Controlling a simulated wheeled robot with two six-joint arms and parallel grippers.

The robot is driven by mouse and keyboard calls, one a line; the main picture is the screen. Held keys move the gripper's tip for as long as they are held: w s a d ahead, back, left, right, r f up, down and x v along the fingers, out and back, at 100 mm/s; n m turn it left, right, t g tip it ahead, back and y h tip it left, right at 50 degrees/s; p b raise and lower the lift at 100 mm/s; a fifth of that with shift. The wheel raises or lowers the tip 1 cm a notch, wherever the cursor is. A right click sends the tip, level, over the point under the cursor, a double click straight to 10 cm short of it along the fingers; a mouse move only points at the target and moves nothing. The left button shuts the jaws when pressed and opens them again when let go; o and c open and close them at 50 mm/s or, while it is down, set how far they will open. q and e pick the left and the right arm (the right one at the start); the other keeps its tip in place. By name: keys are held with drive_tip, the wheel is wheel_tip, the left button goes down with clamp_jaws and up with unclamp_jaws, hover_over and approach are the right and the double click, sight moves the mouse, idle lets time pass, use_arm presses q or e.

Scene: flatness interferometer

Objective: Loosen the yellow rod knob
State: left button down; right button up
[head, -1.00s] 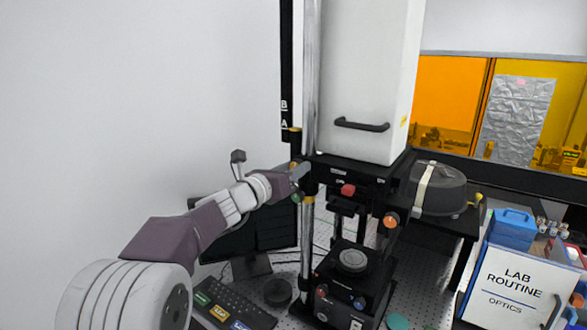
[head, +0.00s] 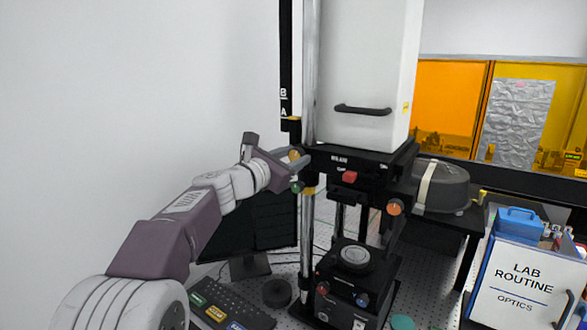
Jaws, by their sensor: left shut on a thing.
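The yellow rod knob (head: 293,155) sits on the left side of the tall instrument, beside the upright chrome rod (head: 308,70). My left gripper (head: 297,159) reaches it from the left and is shut on it. The fingers hide part of the knob, and the exact grip is small in the picture. A green knob (head: 297,187) sits just below the gripper. My right gripper is not in view.
The white instrument head (head: 362,60) with a black handle (head: 362,110) rises above. An orange knob (head: 394,207) and red button (head: 350,177) are on its front. A lidded round case (head: 441,187) stands right.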

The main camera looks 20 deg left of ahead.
use_arm(q)
drive_tip(key=m+b, duration=0.2)
drive_tip(key=m, duration=0.1)
drive_tip(key=m+b, duration=0.2)
drive_tip(key=m, duration=0.1)
drive_tip(key=shift+f+m+b, duration=0.2)
drive_tip(key=shift+m+b, duration=0.1)
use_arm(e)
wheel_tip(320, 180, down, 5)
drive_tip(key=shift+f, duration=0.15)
use_arm(q)
drive_tip(key=m+b, duration=0.2)
drive_tip(key=m, duration=0.2)
drive_tip(key=shift+r+m, duration=0.1)
drive_tip(key=shift+m, duration=0.3)
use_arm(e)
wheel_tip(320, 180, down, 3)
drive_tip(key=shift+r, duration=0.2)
use_arm(q)
drive_tip(key=shift+b, duration=0.35)
drive_tip(key=c, duration=0.9)
unclamp_jaws()
drive_tip(key=shift+d, duration=0.1)
